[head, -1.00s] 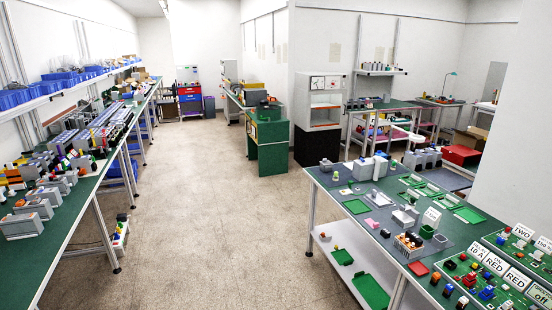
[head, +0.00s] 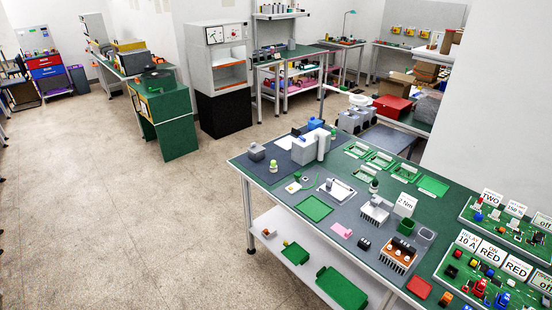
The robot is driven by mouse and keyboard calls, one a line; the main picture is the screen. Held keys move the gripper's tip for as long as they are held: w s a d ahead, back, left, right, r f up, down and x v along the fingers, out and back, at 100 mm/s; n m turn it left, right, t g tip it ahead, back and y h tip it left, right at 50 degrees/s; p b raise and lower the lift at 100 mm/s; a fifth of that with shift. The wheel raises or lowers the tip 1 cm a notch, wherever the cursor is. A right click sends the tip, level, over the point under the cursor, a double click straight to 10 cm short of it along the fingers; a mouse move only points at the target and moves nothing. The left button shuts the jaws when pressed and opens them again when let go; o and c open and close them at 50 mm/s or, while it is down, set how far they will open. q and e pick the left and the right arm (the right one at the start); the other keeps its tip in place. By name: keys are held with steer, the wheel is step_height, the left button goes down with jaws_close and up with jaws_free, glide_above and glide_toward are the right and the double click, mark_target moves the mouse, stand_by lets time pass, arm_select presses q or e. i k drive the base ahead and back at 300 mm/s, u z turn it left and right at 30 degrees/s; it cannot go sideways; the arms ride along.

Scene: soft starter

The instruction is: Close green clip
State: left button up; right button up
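Neither of my grippers is in the head view. The green-topped workbench (head: 262,207) stands at the right. A small thin green piece (head: 293,187) lies on its grey mat, left of a white-and-grey unit (head: 340,190). Several small green frames with pale parts (head: 380,159) sit in a row towards the bench's far side. I cannot tell which of these green things is the clip, or whether any clip is open or shut; they are too small.
A large grey housing (head: 311,148), a flat green tray (head: 315,209) and an orange-and-white block (head: 398,252) are on the bench. Green boards with buttons (head: 511,222) fill its right end. A shelf (head: 300,270) runs below. The floor (head: 120,220) left of the bench is clear.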

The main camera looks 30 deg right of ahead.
mark_target(297, 175)
steer(key=i, duration=5.65)
steer(key=z, duration=2.85)
steer(key=i, duration=1.45)
steer(key=z, duration=2.7)
